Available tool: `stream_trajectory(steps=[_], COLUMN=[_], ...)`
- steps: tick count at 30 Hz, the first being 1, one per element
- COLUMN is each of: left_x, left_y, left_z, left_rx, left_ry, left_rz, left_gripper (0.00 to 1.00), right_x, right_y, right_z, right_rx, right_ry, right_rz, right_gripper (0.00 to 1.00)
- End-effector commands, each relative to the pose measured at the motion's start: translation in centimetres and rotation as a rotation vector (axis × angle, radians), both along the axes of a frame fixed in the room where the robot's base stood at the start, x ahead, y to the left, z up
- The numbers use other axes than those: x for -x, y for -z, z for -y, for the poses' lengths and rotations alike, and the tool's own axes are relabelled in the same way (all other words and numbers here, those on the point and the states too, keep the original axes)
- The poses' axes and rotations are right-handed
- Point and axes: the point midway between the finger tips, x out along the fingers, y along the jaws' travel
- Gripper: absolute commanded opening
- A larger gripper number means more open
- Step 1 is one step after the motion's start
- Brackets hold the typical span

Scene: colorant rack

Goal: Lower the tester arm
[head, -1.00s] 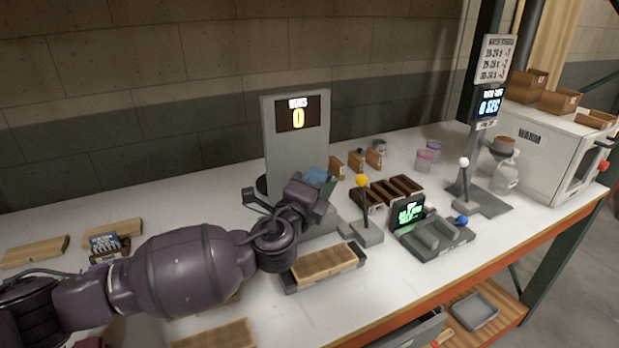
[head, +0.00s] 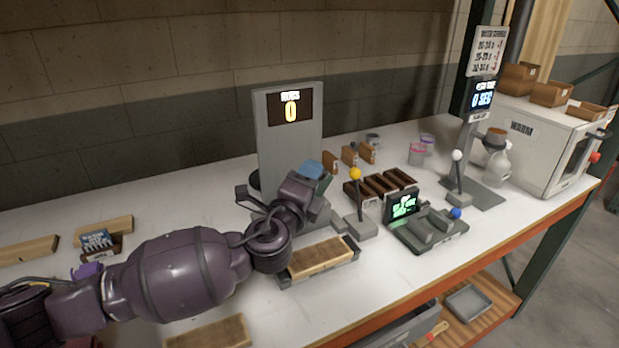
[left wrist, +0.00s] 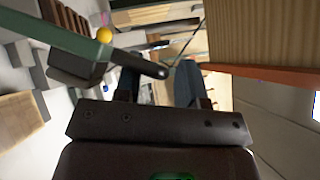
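The tester is a tall grey tower (head: 278,140) with a display reading 0. A green bar (left wrist: 75,40) with a dark rounded end, likely the tester arm, crosses the upper left of the left wrist view. In the head view a dark green part (head: 322,184) shows beside my left gripper, mostly hidden by it. My left gripper (head: 308,180) is in front of the tower's lower right side. In the left wrist view its two fingers (left wrist: 157,82) are apart, with the bar's dark end at the gap between their tips. I cannot tell whether they touch it. My right gripper is not in view.
A wooden block in a dark tray (head: 320,258) lies in front of the tower. A yellow-knobbed lever (head: 357,195), a device with a green screen (head: 403,206) and a white-knobbed lever (head: 457,175) stand to the right. A white warming cabinet (head: 535,140) is at the far right.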

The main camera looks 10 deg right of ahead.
Motion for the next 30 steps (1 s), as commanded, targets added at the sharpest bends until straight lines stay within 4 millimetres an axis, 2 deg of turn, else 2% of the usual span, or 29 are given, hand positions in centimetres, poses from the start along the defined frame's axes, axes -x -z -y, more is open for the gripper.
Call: stream_trajectory(steps=[4, 8, 21, 30], left_x=[0.5, 1.8, 7.9, 9.0], left_y=[0.2, 0.5, 1.9, 2.0], left_z=[-0.4, -1.3, -5.0, -5.7], left_rx=[0.001, 0.0, 0.001, -0.001], left_ry=[-0.001, -0.002, -0.003, -0.001], left_rz=[-0.001, -0.002, -0.002, 0.001], left_gripper=[0.37, 0.37, 0.37, 0.37], right_x=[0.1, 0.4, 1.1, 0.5], right_y=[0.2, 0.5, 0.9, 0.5], right_z=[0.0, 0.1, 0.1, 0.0], right_rx=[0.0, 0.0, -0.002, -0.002], right_ry=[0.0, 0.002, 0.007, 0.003], right_rz=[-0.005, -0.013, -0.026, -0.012], right_gripper=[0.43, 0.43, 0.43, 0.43])
